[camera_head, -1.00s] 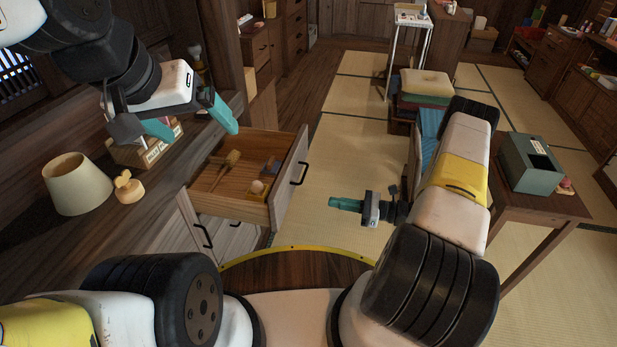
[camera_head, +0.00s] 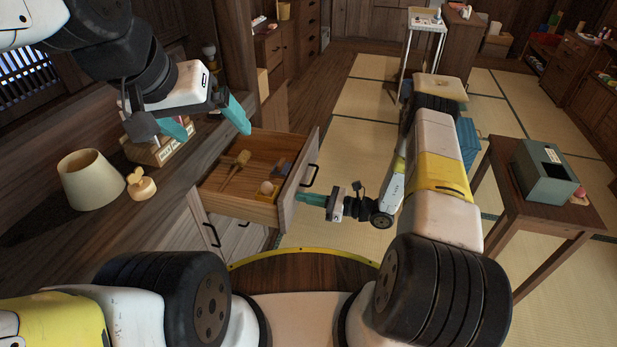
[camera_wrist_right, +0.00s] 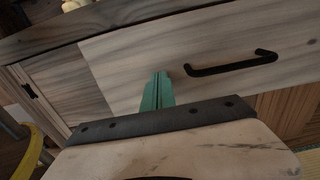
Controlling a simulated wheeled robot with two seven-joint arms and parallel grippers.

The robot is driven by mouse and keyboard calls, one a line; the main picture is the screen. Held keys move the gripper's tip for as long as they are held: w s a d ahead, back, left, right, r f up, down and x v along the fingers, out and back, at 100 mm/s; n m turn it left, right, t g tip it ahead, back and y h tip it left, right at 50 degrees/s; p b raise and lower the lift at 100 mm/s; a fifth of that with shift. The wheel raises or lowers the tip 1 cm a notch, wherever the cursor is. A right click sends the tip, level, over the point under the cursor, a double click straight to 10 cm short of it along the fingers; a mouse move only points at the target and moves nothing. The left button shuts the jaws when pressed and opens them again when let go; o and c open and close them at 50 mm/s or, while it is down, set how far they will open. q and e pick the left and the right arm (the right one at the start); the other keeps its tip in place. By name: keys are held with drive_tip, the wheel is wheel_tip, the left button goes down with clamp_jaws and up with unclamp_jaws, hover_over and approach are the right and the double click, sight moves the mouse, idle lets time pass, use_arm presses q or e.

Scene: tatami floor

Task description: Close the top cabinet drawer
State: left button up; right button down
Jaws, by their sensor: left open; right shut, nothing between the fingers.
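The top cabinet drawer (camera_head: 290,195) is pulled open in the head view, with a wooden mallet (camera_head: 236,165) and small items inside. Its pale front panel with a dark bar handle (camera_head: 311,176) faces right. My right gripper (camera_head: 303,199) is shut and empty, its teal fingers pointing at the front panel below the handle. In the right wrist view the fingers (camera_wrist_right: 157,90) are together in front of the wooden panel, left of the black handle (camera_wrist_right: 232,64); I cannot tell whether they touch it. My left gripper (camera_head: 212,122) is open above the cabinet top, behind the drawer.
A lamp shade (camera_head: 90,179), a small wooden ornament (camera_head: 141,185) and a box (camera_head: 160,150) stand on the cabinet top at left. A side table (camera_head: 510,200) with a grey-green box (camera_head: 547,172) stands at right.

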drive_tip(key=x, duration=2.7)
drive_tip(key=shift+a+f, duration=0.1)
drive_tip(key=shift+a, duration=0.2)
drive_tip(key=shift+w+a, duration=0.2)
drive_tip(key=shift+a, duration=0.15)
